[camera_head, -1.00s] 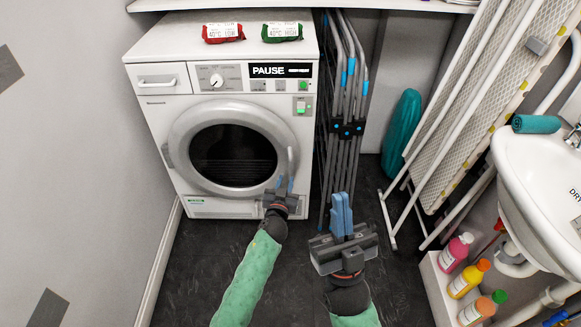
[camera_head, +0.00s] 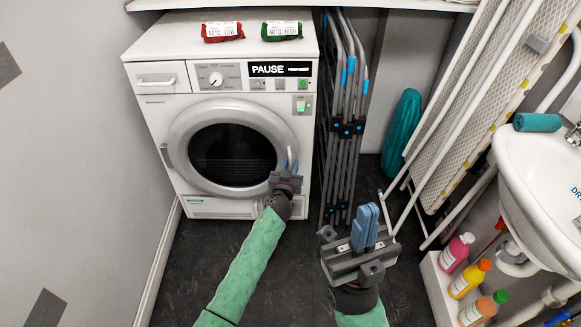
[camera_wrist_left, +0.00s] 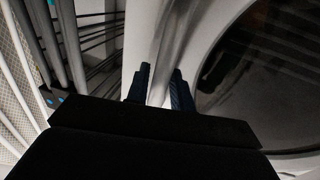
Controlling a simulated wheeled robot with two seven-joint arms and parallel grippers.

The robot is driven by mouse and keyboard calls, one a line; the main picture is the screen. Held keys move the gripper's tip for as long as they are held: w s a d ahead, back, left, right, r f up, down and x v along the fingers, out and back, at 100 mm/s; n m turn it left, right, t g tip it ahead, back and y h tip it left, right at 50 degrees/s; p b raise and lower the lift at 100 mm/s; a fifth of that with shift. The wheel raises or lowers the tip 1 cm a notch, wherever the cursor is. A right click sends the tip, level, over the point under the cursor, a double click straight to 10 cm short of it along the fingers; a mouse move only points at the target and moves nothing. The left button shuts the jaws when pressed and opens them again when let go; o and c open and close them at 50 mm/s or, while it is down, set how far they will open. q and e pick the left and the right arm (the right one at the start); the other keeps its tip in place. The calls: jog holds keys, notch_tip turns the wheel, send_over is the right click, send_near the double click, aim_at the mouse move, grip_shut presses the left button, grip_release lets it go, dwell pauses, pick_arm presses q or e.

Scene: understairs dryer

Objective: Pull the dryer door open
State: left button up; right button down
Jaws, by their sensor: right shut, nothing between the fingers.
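The white dryer (camera_head: 235,115) stands against the back wall. Its round door (camera_head: 232,153) has a grey rim and dark glass and looks closed. My left gripper (camera_head: 291,160) is at the right edge of the door, over a pale upright bar that looks like the door handle. In the left wrist view, the left fingers (camera_wrist_left: 159,92) are apart, with this pale grey bar (camera_wrist_left: 166,50) between them; whether they press on it I cannot tell. The dark door glass (camera_wrist_left: 265,60) is to their right. My right gripper (camera_head: 365,225) is shut and empty, in front of the folded rack.
A folded drying rack (camera_head: 345,120) stands close at the dryer's right side. An ironing board (camera_head: 480,110) leans further right, near a white sink (camera_head: 545,180) and bottles (camera_head: 457,250). Two labelled bundles, red (camera_head: 222,31) and green (camera_head: 282,31), lie on the dryer.

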pick_arm(q)
grip_shut()
dwell(0.3)
